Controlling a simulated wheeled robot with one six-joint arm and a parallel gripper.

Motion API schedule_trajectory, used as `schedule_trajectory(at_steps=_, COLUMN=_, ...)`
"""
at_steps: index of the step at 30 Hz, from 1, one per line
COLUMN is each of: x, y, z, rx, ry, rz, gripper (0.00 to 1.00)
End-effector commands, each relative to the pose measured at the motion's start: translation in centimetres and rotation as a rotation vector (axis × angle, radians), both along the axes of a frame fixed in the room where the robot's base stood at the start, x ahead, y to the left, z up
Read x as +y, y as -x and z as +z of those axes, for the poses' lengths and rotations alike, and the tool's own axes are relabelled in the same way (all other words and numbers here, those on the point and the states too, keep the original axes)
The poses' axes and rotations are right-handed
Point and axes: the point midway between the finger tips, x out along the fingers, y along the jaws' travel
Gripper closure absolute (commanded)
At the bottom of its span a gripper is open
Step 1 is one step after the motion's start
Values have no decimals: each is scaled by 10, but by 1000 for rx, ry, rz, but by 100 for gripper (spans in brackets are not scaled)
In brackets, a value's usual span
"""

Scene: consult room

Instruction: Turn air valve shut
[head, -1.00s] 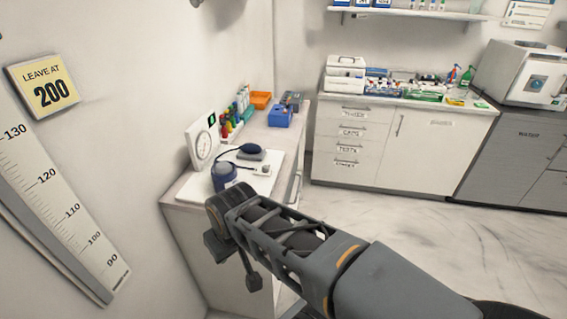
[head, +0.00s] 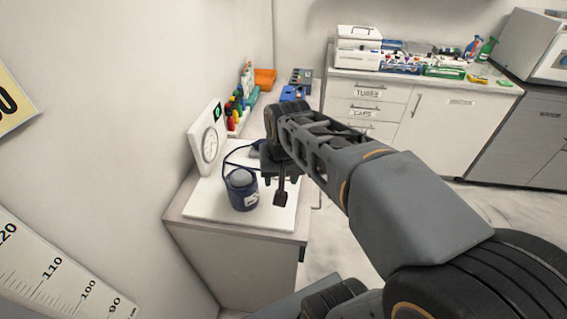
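A blood-pressure set stands on a white board (head: 210,211) on the counter: a dark blue rolled cuff (head: 243,192) with a grey top, and an upright white panel with a round dial gauge (head: 210,144). A dark hose (head: 230,157) curves from the cuff toward a dark grey rounded part (head: 255,149), mostly hidden behind my arm. I cannot make out the air valve; my arm covers that area. My gripper (head: 280,190) points down over the right side of the board, right of the cuff. Its finger opening cannot be made out.
Colored-top bottles (head: 238,108), an orange tray (head: 265,79) and a blue box (head: 293,94) stand farther back on the counter. The wall is close on the left. A cabinet (head: 372,93) with boxes on top stands behind; floor shows at right.

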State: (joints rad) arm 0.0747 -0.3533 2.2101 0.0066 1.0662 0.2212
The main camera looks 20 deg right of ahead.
Motion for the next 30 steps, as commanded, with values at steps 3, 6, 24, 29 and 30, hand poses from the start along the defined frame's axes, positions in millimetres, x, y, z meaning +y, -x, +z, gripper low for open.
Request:
schedule_trajectory(at_steps=3, x=-17, y=-37, z=13, rx=62, ry=-31, rz=-187, gripper=48)
schedule_trajectory(at_steps=6, x=-32, y=-63, z=22, rx=110, ry=-51, rz=-335, gripper=48)
schedule_trajectory(at_steps=24, x=-74, y=-115, z=0, rx=211, ry=-83, rz=-687, gripper=48)
schedule_trajectory(at_steps=29, x=-74, y=-115, z=-32, rx=211, ry=-83, rz=-686, gripper=48)
schedule_trajectory(at_steps=30, x=-74, y=-115, z=-40, rx=212, ry=-83, rz=-686, gripper=48)
